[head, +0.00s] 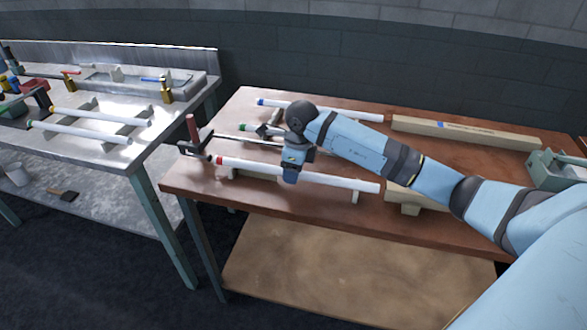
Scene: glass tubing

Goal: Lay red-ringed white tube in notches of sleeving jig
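The red-ringed white tube (340,182) lies along the front of the brown table in the head view, with its red ring (219,161) at the left end. A pale support (232,173) shows under its left part and a small white post (357,197) under its right part. These may belong to the sleeving jig; I cannot tell whether the tube sits in notches. My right gripper (290,176) points down over the tube's middle and overlaps it. Its fingers are hidden, so its grip is unclear. My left gripper is out of view.
A dark clamp with a red handle (193,128) stands at the table's left edge. Behind lie a green-ringed tube (245,128) and a blue-ringed tube (285,106). A long wooden beam (465,133) lies back right. A cluttered grey bench (90,150) stands left, across a gap.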

